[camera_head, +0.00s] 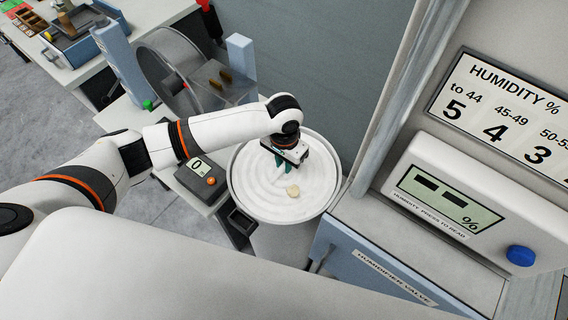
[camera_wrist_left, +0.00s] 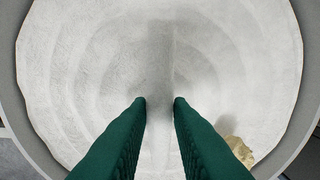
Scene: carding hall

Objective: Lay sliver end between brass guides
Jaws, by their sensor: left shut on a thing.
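The white coiled sliver (camera_head: 262,200) fills a round can (camera_head: 231,185) in the middle of the head view. My left gripper (camera_head: 285,164) points down into the can. In the left wrist view its green fingers (camera_wrist_left: 160,103) stand a little apart, with a pale strip of sliver (camera_wrist_left: 160,85) between the tips. The strip is hard to tell from the coils behind it. Two small brass guides (camera_head: 220,79) stand on the grey machine plate beyond the can, up and left, apart from the gripper. My right gripper is out of view.
A cream lump (camera_head: 293,190) lies on the coils beside the gripper. A drum (camera_head: 168,69) and blue posts (camera_head: 241,60) flank the guides. A counter box (camera_head: 201,179) stands left of the can. The humidity meter (camera_head: 447,200) and its cabinet stand right.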

